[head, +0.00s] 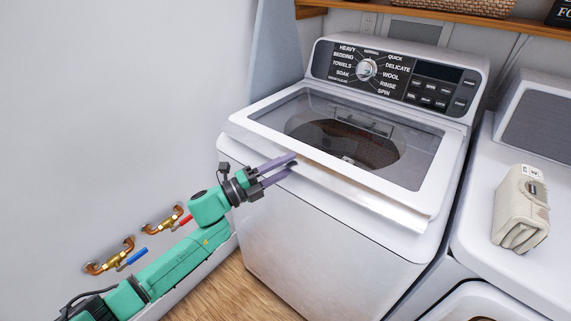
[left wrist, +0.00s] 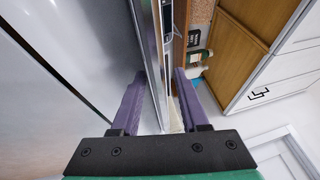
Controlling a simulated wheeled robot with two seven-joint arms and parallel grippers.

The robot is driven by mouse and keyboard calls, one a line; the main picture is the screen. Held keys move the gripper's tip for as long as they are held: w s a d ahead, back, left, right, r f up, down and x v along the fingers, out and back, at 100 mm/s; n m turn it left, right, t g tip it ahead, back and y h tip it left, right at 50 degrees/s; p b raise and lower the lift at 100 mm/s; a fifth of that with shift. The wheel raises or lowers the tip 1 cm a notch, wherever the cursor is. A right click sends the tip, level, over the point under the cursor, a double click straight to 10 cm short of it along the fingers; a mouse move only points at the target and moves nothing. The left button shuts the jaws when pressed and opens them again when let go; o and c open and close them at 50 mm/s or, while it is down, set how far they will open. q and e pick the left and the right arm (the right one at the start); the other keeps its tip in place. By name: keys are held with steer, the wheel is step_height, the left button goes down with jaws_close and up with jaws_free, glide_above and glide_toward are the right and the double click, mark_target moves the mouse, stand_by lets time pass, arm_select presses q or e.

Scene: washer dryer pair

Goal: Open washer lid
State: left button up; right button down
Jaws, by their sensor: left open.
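The white washer (head: 320,230) stands in the middle of the head view, with its control panel at the back. Its lid (head: 275,130) has a white frame and a clear window, through which the dark drum shows. The lid lies down or almost down; I cannot tell whether there is a small gap under its front edge. My left gripper (head: 292,164) is open at the lid's front edge, left of the middle. In the left wrist view, the edge of the lid (left wrist: 157,60) runs between my two purple fingers (left wrist: 162,95). My right gripper is not in view.
A white dryer (head: 475,225) stands close to the right of the washer, with a folded beige cloth item (head: 521,208) on top. Pipes with red and blue valve handles (head: 165,220) stick out of the left wall. A wooden shelf (head: 520,24) runs above.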

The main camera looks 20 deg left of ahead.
arm_select(q)
jaws_close()
stand_by(1.4)
